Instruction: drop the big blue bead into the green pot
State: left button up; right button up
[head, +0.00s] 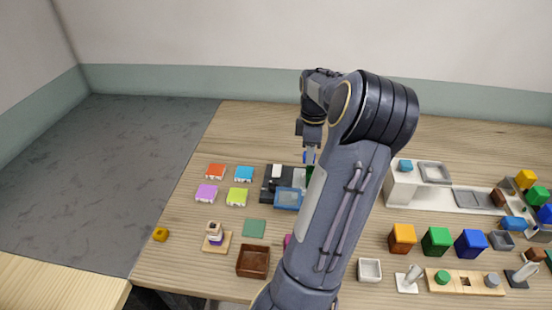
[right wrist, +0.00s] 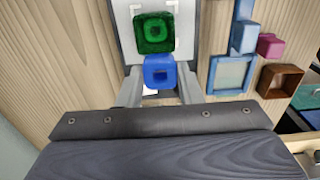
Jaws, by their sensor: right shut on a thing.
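My right gripper (right wrist: 160,88) is shut on the big blue bead (right wrist: 160,72), which sits between its two fingers. The bead also shows as a small blue spot (head: 308,158) in the head view. The green pot (right wrist: 153,22) shows just beyond the bead in the right wrist view, and the bead overlaps its near edge there. In the head view only a sliver of the green pot (head: 309,172) shows, below the bead and beside my right arm. The bead looks to be above the pot's level. My left gripper is not in view.
A blue frame (head: 288,199) lies by the dark base near the pot. A brown box (head: 252,262), a green mat (head: 254,228) and several coloured blocks are on the left. Orange, green and blue boxes (head: 402,238) stand on the right. The table's back strip is clear.

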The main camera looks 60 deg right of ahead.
jog(key=shift+s+d+f+b, duration=0.2)
jog(key=shift+s+f+b, duration=0.1)
jog(key=shift+f+b, duration=0.4)
jog(key=shift+s+d+f+b, duration=0.3)
jog(key=shift+f+b, duration=0.2)
jog(key=shift+f, duration=0.35)
jog(key=shift+s+d+f+b, duration=0.15)
jog(key=shift+s+f+b, duration=0.2)
jog(key=shift+f+b, duration=0.35)
jog(key=o, duration=1.1)
jog(key=shift+c, duration=0.2)
notch_tip(320, 180, up, 8)
jog(key=shift+f, duration=0.1)
